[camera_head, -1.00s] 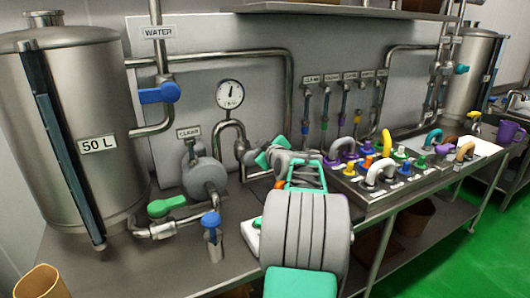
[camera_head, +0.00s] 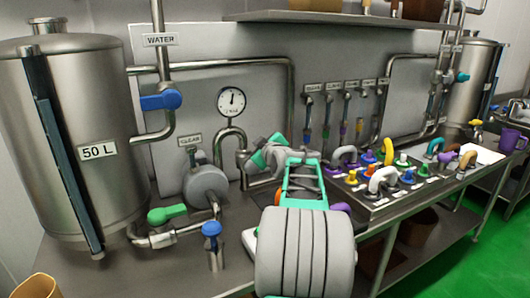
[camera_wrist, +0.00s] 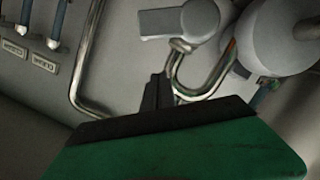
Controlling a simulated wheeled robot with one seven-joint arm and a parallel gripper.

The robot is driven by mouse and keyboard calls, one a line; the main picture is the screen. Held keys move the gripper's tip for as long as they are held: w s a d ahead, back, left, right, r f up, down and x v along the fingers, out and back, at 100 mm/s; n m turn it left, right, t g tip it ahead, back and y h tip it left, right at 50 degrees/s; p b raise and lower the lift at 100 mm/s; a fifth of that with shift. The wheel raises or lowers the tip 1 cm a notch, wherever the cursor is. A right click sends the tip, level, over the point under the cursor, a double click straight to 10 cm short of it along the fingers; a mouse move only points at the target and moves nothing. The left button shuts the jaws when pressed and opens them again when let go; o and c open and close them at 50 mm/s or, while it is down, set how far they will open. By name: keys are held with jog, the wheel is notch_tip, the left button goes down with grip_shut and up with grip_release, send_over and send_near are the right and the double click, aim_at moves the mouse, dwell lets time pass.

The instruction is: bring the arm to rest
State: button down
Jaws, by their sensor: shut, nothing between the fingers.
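My arm reaches up from the bottom middle in the head view, its wrist folded beside the wall piping. My gripper (camera_wrist: 158,92) shows in the wrist view as dark fingers closed together and empty. They point toward a bent metal pipe (camera_wrist: 192,88), and I cannot tell whether they touch it. In the head view the fingertips are not clear behind my wrist.
A large steel tank (camera_head: 70,130) labelled 50 L stands left. A grey pump-like body (camera_head: 206,184) and a green-handled valve (camera_head: 167,214) are left of my wrist. A panel with coloured knobs and handles (camera_head: 385,205) lies right. A pressure gauge (camera_head: 231,102) hangs above.

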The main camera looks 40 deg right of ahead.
jog(key=b+v, duration=0.2)
jog(key=v, duration=0.8)
jog(key=w+a+f+g+y+p, duration=0.15)
jog(key=a+f, duration=0.25)
jog(key=a, duration=0.7)
jog(key=w+a+f+g+y+p, duration=0.1)
jog(key=a+f+g+y+p, duration=0.25)
jog(key=a, duration=0.85)
jog(key=s+a+f+m+g+p, duration=0.1)
jog(key=s+a+f+g, duration=0.2)
jog(key=s+a+f, duration=0.2)
jog(key=s+a+f+m+g+y+p, duration=0.1)
jog(key=s+a+f+g, duration=0.2)
jog(key=s+a, duration=0.9)
notch_tip(320, 180, down, 2)
jog(key=shift+s+a+f+m+y+p, duration=0.1)
jog(key=shift+s+a+m+y+p, duration=0.05)
jog(key=shift+s+m+y+p, duration=0.2)
